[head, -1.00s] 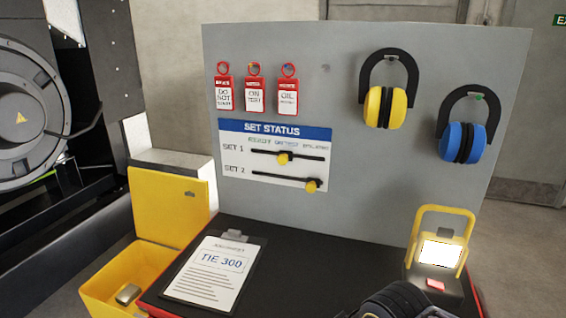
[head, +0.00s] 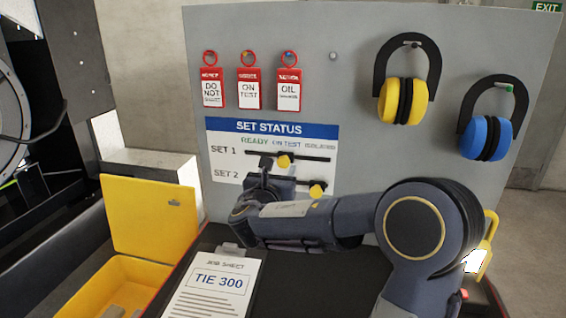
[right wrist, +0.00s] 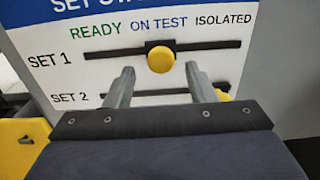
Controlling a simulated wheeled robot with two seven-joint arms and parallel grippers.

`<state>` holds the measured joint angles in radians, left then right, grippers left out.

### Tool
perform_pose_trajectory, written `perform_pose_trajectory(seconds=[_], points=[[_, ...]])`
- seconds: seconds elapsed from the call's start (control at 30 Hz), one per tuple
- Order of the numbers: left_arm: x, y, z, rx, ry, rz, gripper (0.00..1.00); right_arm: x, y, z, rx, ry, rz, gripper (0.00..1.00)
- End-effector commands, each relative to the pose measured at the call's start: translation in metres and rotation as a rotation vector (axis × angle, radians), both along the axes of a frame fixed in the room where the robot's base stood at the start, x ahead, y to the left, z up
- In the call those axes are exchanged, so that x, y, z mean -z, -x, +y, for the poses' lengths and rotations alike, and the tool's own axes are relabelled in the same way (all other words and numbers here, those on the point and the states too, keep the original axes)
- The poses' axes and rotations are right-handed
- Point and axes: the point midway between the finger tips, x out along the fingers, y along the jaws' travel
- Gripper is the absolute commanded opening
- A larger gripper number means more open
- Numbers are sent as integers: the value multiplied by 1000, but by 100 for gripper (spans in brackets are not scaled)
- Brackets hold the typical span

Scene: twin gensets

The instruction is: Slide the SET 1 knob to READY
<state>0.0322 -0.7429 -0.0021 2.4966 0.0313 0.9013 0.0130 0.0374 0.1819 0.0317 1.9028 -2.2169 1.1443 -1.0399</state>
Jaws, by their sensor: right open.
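The SET 1 knob (head: 284,161) is a yellow round knob on a black horizontal rail of the SET STATUS panel (head: 262,127). In the right wrist view the SET 1 knob (right wrist: 161,60) sits below ON TEST, right of READY (right wrist: 95,32). My right gripper (head: 276,168) is open and empty in front of the panel. In the right wrist view its fingertips stand to either side of the knob, slightly below its centre; whether they touch it I cannot tell. My left gripper is out of view.
The SET 2 knob (head: 317,190) is lower right, partly behind the right finger in the wrist view. Red tags (head: 248,90) hang above the panel; yellow (head: 403,100) and blue (head: 487,138) ear defenders hang right. A clipboard (head: 214,288) and yellow box (head: 150,225) are below left.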

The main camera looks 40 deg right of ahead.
Motion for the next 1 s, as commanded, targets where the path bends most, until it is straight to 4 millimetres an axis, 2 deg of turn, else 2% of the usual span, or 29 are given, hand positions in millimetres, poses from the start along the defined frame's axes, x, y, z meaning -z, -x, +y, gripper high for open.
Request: perform_pose_trajectory(seconds=[0.1, 0.3, 0.67, 1.0], points=[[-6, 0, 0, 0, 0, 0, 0, -1, -13, -18, 4, -1, 1, 50], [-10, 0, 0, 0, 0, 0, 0, 0, -28, -36, 2, -3, 0, 50], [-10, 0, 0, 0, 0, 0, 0, 0, -32, -41, 1, -3, -1, 50], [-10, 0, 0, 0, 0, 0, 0, 0, -32, -41, 1, -3, -1, 7]])
